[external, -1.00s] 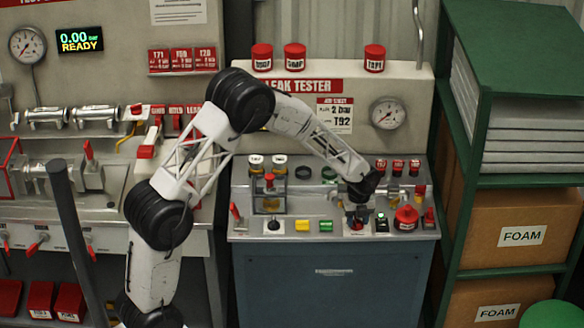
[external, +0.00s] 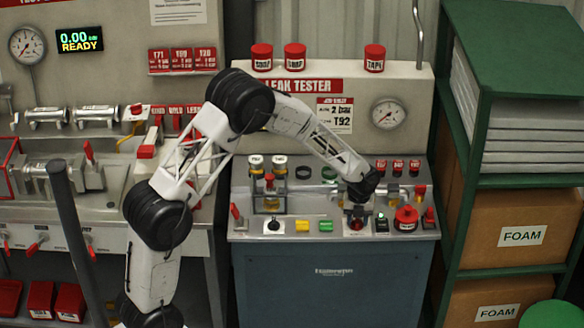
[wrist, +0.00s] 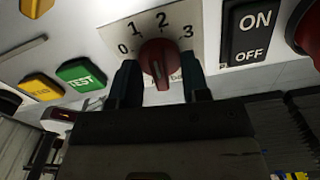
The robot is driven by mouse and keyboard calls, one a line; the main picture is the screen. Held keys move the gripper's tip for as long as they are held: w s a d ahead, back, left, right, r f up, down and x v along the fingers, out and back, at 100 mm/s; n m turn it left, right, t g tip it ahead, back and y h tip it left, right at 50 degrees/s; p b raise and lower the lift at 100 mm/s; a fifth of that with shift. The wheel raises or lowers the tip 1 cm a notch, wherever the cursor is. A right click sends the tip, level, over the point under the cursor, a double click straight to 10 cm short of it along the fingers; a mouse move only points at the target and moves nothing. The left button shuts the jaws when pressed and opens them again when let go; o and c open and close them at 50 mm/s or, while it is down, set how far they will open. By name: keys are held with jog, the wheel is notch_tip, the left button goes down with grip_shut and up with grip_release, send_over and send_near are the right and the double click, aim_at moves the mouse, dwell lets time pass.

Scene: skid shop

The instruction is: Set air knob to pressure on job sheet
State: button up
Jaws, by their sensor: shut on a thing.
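The red air knob (wrist: 158,60) sits on a white scale plate marked 0, 1, 2 and 3 in the wrist view. My gripper (wrist: 159,72) has one dark finger on each side of the knob and is shut on it. The knob's ridge runs nearly up and down in the picture, its top end near the 1 and 2; its exact setting is hard to read. In the external view my gripper (external: 357,212) is low over the leak tester's panel. The job sheet (external: 334,115) reads air 2 bar and T92. The tester's dial gauge (external: 388,113) is right of it.
A black ON/OFF switch (wrist: 250,32) is close right of the knob, with a red round button (wrist: 308,30) beyond. A green TEST button (wrist: 80,76) and a yellow button (wrist: 41,86) are to the left. A green shelf rack (external: 520,180) stands to the right.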

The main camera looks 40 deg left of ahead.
aim_at(357, 220)
jog(key=shift+s+a+f, duration=0.1)
jog(key=shift+s+f, duration=0.15)
jog(key=shift+f, duration=0.4)
jog(key=shift+o, duration=1.3)
jog(key=shift+r, duration=0.15)
jog(key=shift+w+r, duration=0.15)
jog(key=shift+r, duration=1.85)
jog(key=shift+w+r, duration=0.15)
jog(key=shift+r, duration=1.95)
